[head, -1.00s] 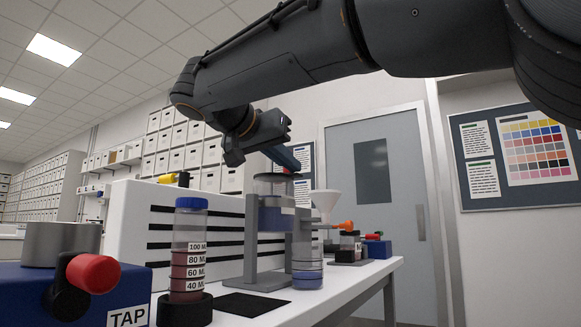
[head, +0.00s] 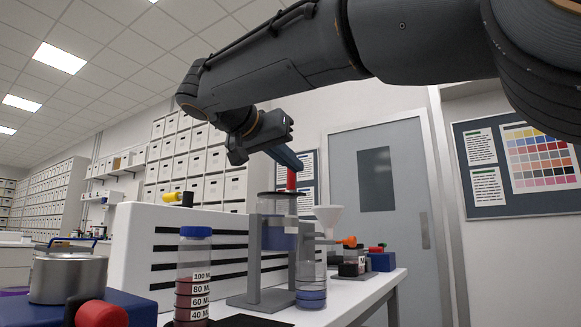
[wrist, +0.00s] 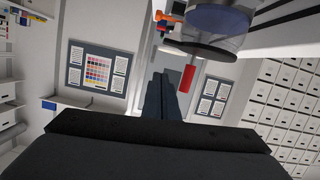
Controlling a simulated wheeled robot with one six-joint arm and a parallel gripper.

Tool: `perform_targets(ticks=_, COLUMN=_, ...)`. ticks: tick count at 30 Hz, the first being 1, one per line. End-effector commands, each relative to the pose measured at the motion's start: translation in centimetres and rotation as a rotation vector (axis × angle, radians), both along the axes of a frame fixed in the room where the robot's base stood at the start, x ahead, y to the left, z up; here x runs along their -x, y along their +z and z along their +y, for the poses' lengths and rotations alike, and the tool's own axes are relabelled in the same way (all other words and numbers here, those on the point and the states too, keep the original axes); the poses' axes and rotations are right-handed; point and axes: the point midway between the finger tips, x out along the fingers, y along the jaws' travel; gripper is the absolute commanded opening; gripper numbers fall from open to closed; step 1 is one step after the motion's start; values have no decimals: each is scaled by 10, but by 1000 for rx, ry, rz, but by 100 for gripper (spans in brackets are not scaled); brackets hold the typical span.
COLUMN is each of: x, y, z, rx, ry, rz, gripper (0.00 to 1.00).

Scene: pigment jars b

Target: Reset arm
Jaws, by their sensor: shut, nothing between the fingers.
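My gripper (head: 296,163) reaches from the arm toward the stand in the head view, its fingers pointing right and slightly down. In the wrist view my gripper (wrist: 160,80) shows its two dark fingers together, shut and empty. A red upright handle (head: 291,180) rises from the clear vessel with blue contents (head: 278,238) held in a grey stand (head: 262,298). The handle (wrist: 187,78) shows just right of the fingers in the wrist view. In the head view the fingertips overlap the handle's top; whether they touch cannot be told.
A blue-capped graduated bottle (head: 194,285) with dark red contents stands at front. A lidded metal pot (head: 69,279) sits at left by a red knob (head: 101,313). A white funnel (head: 327,215) and small jars stand right of the stand. A white slotted box (head: 135,245) lies behind.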

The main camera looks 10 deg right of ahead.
Motion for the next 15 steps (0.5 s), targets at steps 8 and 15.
perform_targets(ticks=8, x=48, y=15, z=40, rx=-1, ry=6, rz=0, gripper=0)
perform_targets(ticks=15, x=70, y=20, z=56, rx=1, ry=4, rz=1, gripper=0)
